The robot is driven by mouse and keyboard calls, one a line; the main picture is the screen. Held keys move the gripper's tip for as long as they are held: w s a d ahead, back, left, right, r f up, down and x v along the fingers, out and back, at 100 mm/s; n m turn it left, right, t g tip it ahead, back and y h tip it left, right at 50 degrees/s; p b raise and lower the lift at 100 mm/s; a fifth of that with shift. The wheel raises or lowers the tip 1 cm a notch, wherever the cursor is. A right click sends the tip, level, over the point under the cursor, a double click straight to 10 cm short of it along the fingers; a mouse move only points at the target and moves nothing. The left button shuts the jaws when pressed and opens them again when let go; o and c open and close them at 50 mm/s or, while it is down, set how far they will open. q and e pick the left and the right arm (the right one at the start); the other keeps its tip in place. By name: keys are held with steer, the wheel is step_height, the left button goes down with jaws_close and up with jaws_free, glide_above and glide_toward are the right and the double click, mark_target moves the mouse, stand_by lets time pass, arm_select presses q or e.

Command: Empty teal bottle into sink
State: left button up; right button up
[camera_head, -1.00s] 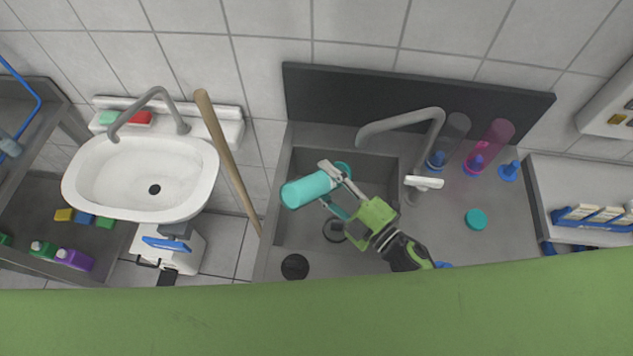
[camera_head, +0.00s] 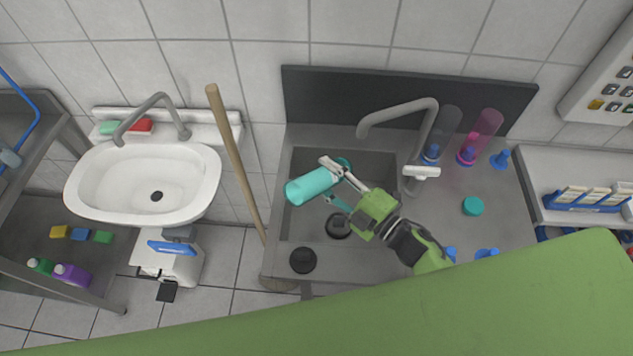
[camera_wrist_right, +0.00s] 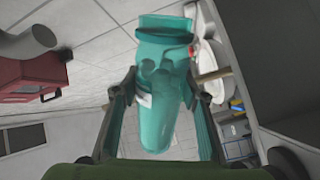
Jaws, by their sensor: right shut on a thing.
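The teal bottle (camera_head: 313,186) lies tilted, nearly on its side, over the grey steel sink (camera_head: 299,226) in the head view. My right gripper (camera_head: 338,184) is shut on the bottle. In the right wrist view the teal bottle (camera_wrist_right: 163,85) sits between the two fingers of my right gripper (camera_wrist_right: 160,105). Whether liquid is leaving the bottle cannot be told. A round teal cap (camera_head: 473,206) lies on the counter right of the sink. My left gripper is not in view.
A grey faucet (camera_head: 420,120) arches over the sink's right side. Clear and pink cylinders (camera_head: 484,135) stand behind it at the right. A wooden stick (camera_head: 236,160) leans left of the sink, beside a white washbasin (camera_head: 110,205). A green surface (camera_head: 400,310) fills the lower front.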

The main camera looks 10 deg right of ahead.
mark_target(347, 161)
steer(key=shift+w+d+f+n+b, duration=0.2)
steer(key=shift+f+n+b, duration=0.2)
steer(key=shift+f+b, duration=0.2)
steer(key=shift+w+d+f+n+b, duration=0.15)
steer(key=shift+f+n+b, duration=0.25)
steer(key=shift+f+b, duration=0.2)
steer(key=shift+f+n+b, duration=0.9)
steer(key=shift+n+b, duration=0.3)
steer(key=shift+b, duration=0.05)
steer(key=w+d+n+b, duration=0.1)
steer(key=n+b, duration=0.2)
steer(key=n, duration=0.2)
steer(key=w+d+r+n+b, duration=0.1)
steer(key=d+n+b, duration=0.1)
steer(key=n+b, duration=0.2)
steer(key=w+d+n+b, duration=0.1)
steer(key=d+n+b, duration=0.1)
steer(key=n, duration=0.6)
steer(key=shift+w+d+r+b, duration=0.2)
steer(key=shift+w+r+b, duration=0.15)
steer(key=shift+b, duration=0.5)
steer(key=shift+w+d+r+n, duration=0.15)
steer(key=shift+r+n, duration=0.25)
steer(key=shift+n, duration=0.5)
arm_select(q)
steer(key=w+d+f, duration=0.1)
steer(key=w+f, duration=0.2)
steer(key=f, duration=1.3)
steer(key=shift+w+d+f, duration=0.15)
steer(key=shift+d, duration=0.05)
